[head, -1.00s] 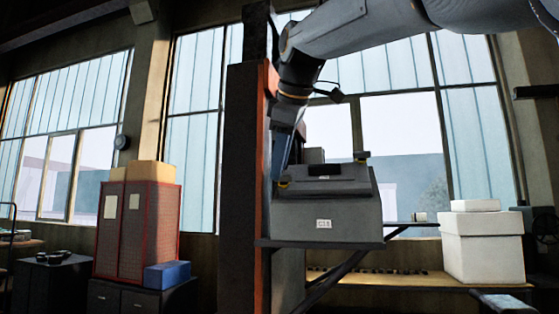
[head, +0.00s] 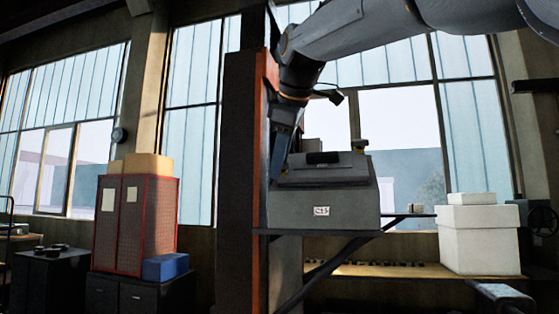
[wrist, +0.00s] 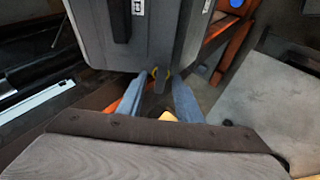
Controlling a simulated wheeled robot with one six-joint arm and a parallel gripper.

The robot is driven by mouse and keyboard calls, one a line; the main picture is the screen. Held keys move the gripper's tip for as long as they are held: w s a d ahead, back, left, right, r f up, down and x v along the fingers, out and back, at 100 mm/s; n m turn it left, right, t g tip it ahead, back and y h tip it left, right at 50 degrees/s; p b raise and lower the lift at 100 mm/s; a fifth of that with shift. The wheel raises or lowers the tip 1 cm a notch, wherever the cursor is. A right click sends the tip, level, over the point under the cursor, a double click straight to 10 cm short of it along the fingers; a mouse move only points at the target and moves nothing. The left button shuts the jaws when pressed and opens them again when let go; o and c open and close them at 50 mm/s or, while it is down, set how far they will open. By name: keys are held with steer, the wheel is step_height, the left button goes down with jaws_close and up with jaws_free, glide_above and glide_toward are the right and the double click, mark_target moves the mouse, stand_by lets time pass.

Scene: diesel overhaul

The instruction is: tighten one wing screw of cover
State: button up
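The grey housing with its cover (head: 320,172) sits on a bracket shelf against the dark column; it also shows in the wrist view (wrist: 150,38). My gripper (head: 277,174) points down at that corner. In the wrist view its two fingertips (wrist: 160,80) lie either side of this screw. I cannot tell whether they press on it.
The column (head: 243,180) with an orange edge stands close left of my gripper. White boxes (head: 480,240) rest on a bench at right. A red mesh cabinet (head: 125,225) and a blue box (head: 166,267) stand at left.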

jaws_close()
steer(key=shift+f+m+t+b, duration=0.15)
steer(key=shift+m+t+b, duration=0.25)
steer(key=shift+m+b, duration=0.5)
steer(key=shift+m+t+h+b, duration=0.3)
steer(key=shift+m+h+b, duration=0.25)
steer(key=shift+m, duration=0.95)
steer(key=m+h+b, duration=0.1)
steer(key=m+b, duration=0.1)
steer(key=m, duration=0.1)
steer(key=shift+m+t, duration=0.4)
steer(key=shift+m, duration=0.5)
